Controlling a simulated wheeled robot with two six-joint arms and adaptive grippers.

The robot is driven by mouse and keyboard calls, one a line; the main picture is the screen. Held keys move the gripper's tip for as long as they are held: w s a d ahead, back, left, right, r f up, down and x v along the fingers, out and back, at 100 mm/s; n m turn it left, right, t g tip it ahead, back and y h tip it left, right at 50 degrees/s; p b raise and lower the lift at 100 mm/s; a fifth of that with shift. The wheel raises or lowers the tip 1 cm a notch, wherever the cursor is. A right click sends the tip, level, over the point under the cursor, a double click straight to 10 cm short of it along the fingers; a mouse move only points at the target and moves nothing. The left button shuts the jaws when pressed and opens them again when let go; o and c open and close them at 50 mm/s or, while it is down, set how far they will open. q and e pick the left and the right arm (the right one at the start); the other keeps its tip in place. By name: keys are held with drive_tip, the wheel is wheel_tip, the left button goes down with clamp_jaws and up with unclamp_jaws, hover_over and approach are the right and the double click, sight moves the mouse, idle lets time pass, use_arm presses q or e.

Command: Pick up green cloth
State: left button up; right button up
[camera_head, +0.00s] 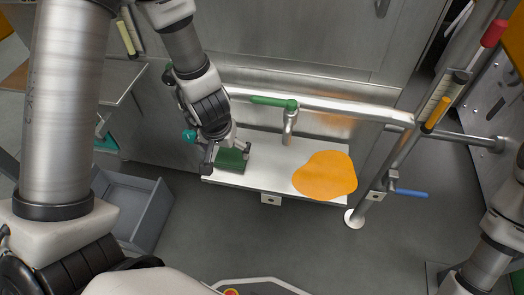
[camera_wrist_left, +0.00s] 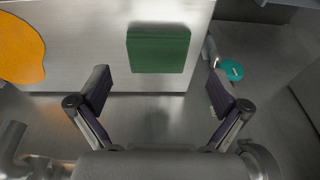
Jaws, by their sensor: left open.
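The green cloth (camera_head: 231,164) is a small dark green square lying near the left end of a metal shelf (camera_head: 265,188). My left gripper (camera_head: 231,158) is over it and hides part of it in the head view. In the left wrist view the green cloth (camera_wrist_left: 158,50) lies flat and whole, beyond the two fingertips. My left gripper (camera_wrist_left: 158,84) is open and empty there, with its fingers spread wider than the cloth. Part of my right arm shows at the right edge of the head view, but its gripper is not visible.
A tap with a green handle (camera_head: 273,102) and a metal rail (camera_head: 330,106) stand behind. A grey bin (camera_head: 142,210) is at the left. A pole with a blue handle (camera_head: 410,192) stands at the right.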

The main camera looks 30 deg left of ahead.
sight(231, 155)
use_arm(q)
drive_tip(key=shift+w+r+t, duration=0.3)
drive_tip(key=shift+w, duration=0.25)
drive_tip(key=shift+a+r+b, duration=0.3)
drive_tip(key=shift+b, duration=0.2)
drive_tip(key=b+x, duration=0.6)
drive_tip(key=x, duration=0.1)
drive_tip(key=shift+d+f, duration=0.2)
drive_tip(key=shift+d, duration=0.05)
drive_tip(key=shift+w+f, duration=0.1)
drive_tip(key=shift+f, duration=0.1)
drive_tip(key=shift+r, duration=0.25)
drive_tip(key=c, duration=0.8)
use_arm(e)
wheel_tip(231, 155, down, 8)
drive_tip(key=shift+s+a+r, duration=0.2)
drive_tip(key=shift+s, duration=0.1)
